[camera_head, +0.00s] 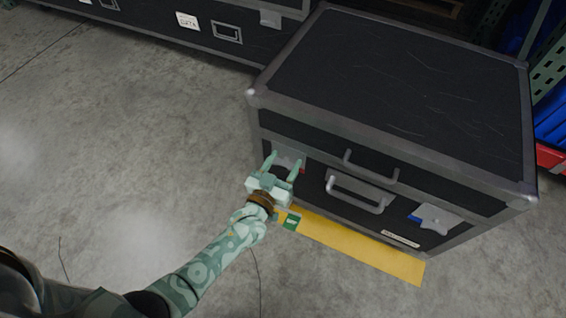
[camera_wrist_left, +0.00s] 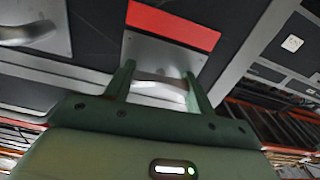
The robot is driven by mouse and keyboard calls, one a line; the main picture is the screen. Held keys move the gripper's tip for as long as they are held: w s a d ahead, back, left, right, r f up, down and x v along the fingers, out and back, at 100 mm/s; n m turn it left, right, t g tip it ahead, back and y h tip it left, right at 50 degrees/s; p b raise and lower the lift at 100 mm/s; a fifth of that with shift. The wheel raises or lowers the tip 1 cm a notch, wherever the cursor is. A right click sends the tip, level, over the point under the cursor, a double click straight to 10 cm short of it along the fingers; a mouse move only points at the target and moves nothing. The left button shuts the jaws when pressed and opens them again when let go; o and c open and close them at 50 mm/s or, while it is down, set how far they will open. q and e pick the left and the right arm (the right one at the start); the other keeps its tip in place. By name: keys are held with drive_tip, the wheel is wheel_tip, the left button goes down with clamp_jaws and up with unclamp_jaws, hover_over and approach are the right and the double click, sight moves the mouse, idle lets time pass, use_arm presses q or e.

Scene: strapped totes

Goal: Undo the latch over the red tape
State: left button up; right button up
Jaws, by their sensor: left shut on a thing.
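A black case with grey metal edges (camera_head: 390,75) stands on the floor. Its front has a metal latch (camera_wrist_left: 165,55) beside a strip of red tape (camera_wrist_left: 172,24); in the head view most of this latch is hidden by my gripper and only a little red shows. My left gripper (camera_head: 284,159) is at this latch, its two fingers shut on the latch's metal part, as the left wrist view also shows (camera_wrist_left: 158,72). A second latch (camera_head: 436,217) with blue tape (camera_head: 415,218) sits at the front's right end. My right gripper is out of view.
Curved handles (camera_head: 356,196) stick out of the case front between the latches. Another black case (camera_head: 170,20) stands behind. The concrete floor at left is clear.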

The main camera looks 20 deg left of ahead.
use_arm(q)
drive_tip(key=shift+n, duration=0.7)
drive_tip(key=n+p, duration=0.1)
drive_tip(key=n, duration=0.1)
drive_tip(key=shift+n, duration=0.3)
drive_tip(key=n, duration=0.3)
drive_tip(key=shift+f+n, duration=0.1)
drive_tip(key=shift+n, duration=0.3)
drive_tip(key=n, duration=0.2)
drive_tip(key=shift+s+n, duration=0.1)
drive_tip(key=shift+n, duration=0.2)
drive_tip(key=n, duration=0.4)
drive_tip(key=shift+f, duration=0.1)
drive_tip(key=shift+n, duration=1.4)
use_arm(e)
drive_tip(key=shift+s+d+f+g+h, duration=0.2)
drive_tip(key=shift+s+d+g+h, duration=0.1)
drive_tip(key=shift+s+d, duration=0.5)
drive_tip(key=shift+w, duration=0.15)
